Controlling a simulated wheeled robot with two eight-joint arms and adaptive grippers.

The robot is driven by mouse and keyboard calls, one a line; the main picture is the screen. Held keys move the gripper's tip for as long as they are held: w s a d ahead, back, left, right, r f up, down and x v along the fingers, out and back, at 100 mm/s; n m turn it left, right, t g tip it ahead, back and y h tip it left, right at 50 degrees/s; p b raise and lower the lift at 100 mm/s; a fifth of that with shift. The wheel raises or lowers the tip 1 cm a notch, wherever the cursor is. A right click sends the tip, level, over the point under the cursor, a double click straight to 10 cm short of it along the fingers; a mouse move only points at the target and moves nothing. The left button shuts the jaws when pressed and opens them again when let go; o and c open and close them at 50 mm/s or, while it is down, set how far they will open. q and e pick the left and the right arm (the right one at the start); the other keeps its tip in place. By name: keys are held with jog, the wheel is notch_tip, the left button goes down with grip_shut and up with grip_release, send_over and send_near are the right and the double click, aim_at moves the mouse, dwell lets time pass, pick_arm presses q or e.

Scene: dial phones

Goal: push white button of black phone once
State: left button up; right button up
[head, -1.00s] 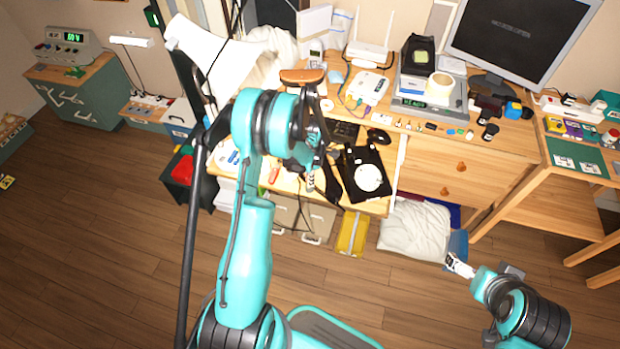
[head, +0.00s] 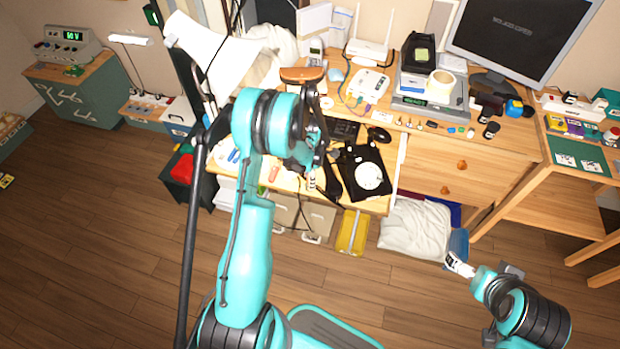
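The black phone (head: 356,181) lies on the pulled-out desk surface, with its round white dial (head: 370,176) facing up. I cannot make out a separate white button at this size. A dark handset-like shape (head: 331,186) lies along the phone's left side. My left gripper (head: 311,181) hangs over the desk, a little left of the phone and apart from its body. Its fingers are small and partly hidden by my arm, so its opening is unclear. My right gripper (head: 458,265) is low at the right, far from the phone, above the floor beside a white cushion.
A keyboard (head: 342,130) and a black mouse (head: 379,134) lie behind the phone. The white cushion (head: 414,228) and a yellow box (head: 352,233) stand below the desk. Open wooden floor lies in front.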

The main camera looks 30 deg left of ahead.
pick_arm(q)
notch_tip(320, 180, up, 12)
dwell(0.4)
dwell(0.3)
